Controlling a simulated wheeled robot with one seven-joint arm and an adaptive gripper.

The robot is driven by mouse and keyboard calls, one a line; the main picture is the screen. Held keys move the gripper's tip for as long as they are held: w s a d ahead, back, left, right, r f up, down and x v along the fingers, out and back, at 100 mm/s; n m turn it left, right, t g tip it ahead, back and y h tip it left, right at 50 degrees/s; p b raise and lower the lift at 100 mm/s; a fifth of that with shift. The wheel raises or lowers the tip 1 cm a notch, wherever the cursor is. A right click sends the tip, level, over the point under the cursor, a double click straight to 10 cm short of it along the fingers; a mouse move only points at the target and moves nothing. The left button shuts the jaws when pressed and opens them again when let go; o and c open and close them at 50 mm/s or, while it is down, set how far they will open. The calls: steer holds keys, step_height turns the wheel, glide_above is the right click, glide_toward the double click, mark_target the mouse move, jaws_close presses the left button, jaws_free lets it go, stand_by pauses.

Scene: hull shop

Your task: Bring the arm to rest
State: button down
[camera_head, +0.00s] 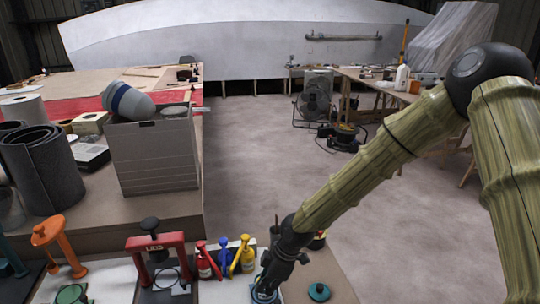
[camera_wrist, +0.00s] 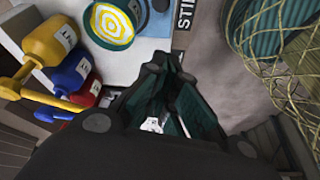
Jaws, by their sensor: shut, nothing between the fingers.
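My arm reaches in from the right of the head view, with its jointed, bamboo-like links slanting down to the left. My gripper (camera_head: 268,284) is low over the front workbench and points downward. In the wrist view, my gripper (camera_wrist: 168,68) has its dark fingers closed together with nothing between them. A round piece with a yellow and white ring pattern (camera_wrist: 109,23) lies just beyond the fingertips. Yellow (camera_wrist: 48,42), blue (camera_wrist: 70,74) and red (camera_wrist: 88,93) labelled bottles stand to the left of the fingers.
In the head view, a red press-like stand (camera_head: 178,243) and an orange stand (camera_head: 60,238) are on the bench to the left. A teal lid (camera_head: 319,291) lies right of my gripper. A grey box (camera_head: 153,160) stands behind. The floor (camera_head: 270,150) beyond is open.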

steer(key=s+d+f+m, duration=0.4)
steer(key=s+f+m, duration=0.1)
steer(key=s+f, duration=0.3)
steer(key=s+d+f+m, duration=0.4)
steer(key=s+f, duration=0.3)
steer(key=s, duration=0.1)
steer(key=s+d+f+m+h, duration=0.2)
steer(key=s+d+m, duration=0.2)
steer(key=s+d, duration=0.3)
steer(key=s+d+f+m+h+p, duration=0.1)
steer(key=s+d+f+m+h, duration=0.1)
steer(key=s+d+m, duration=0.3)
steer(key=s+d+f, duration=0.1)
steer(key=s+d, duration=0.2)
steer(key=d, duration=0.1)
steer(key=shift+s+f, duration=0.15)
steer(key=shift+f, duration=0.1)
